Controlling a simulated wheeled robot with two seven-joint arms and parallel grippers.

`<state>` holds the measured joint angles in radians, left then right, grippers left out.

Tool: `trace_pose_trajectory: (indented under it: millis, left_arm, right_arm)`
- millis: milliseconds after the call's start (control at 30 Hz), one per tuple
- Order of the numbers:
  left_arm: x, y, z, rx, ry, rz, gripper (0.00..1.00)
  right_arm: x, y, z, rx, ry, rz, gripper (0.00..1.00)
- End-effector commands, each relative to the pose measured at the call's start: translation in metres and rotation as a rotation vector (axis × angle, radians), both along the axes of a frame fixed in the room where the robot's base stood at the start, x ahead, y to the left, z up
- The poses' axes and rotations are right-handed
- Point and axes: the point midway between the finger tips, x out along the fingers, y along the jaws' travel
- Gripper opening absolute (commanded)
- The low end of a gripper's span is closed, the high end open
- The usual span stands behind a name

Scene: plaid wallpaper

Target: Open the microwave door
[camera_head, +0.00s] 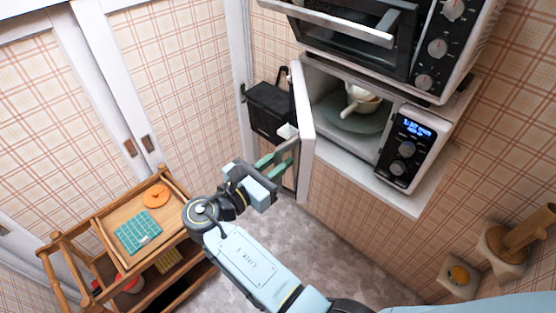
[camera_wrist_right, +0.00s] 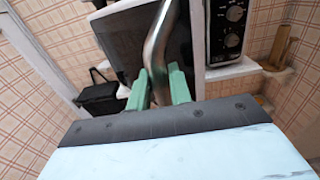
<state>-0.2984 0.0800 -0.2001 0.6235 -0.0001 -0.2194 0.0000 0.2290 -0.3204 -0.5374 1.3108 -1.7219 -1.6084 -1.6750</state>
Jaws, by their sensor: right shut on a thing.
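The white microwave (camera_head: 402,160) stands in the middle right of the head view, below a larger oven. Its door (camera_head: 303,130) is swung open towards the left and seen nearly edge-on. A plate (camera_head: 352,132) and a pale cup-like vessel (camera_head: 360,101) show inside. My right gripper (camera_head: 281,158) is at the outer side of the door. In the right wrist view its green fingers (camera_wrist_right: 160,88) are shut on the curved metal door handle (camera_wrist_right: 160,45), one on each side. My left gripper is out of view.
The oven (camera_head: 438,48) sits just above the microwave. A black bag-like object (camera_head: 270,110) is behind the door. A wooden cart (camera_head: 105,225) with a teal item and an orange item stands at lower left. Grey floor between is clear.

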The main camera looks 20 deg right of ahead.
Motion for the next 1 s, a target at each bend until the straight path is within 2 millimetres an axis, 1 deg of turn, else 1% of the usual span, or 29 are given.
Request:
trace_pose_trajectory:
  millis: [133,533,567,667,1000]
  left_arm:
    - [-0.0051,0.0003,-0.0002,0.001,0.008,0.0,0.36]
    - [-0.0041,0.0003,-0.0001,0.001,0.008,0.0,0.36]
    - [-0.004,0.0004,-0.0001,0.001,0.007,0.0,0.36]
    - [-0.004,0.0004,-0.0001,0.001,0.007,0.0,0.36]
    - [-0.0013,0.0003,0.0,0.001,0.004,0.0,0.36]
  right_arm:
    - [0.003,0.0003,0.0011,-0.001,-0.003,-0.007,0.0]
    - [0.0042,0.0007,0.0022,-0.001,-0.005,-0.008,0.0]
    - [0.0043,0.0006,0.0022,-0.001,-0.005,-0.008,0.22]
    - [0.004,0.0005,0.0023,-0.001,-0.005,-0.009,0.35]
    - [0.0029,0.0007,0.0011,-0.001,-0.003,-0.011,0.35]
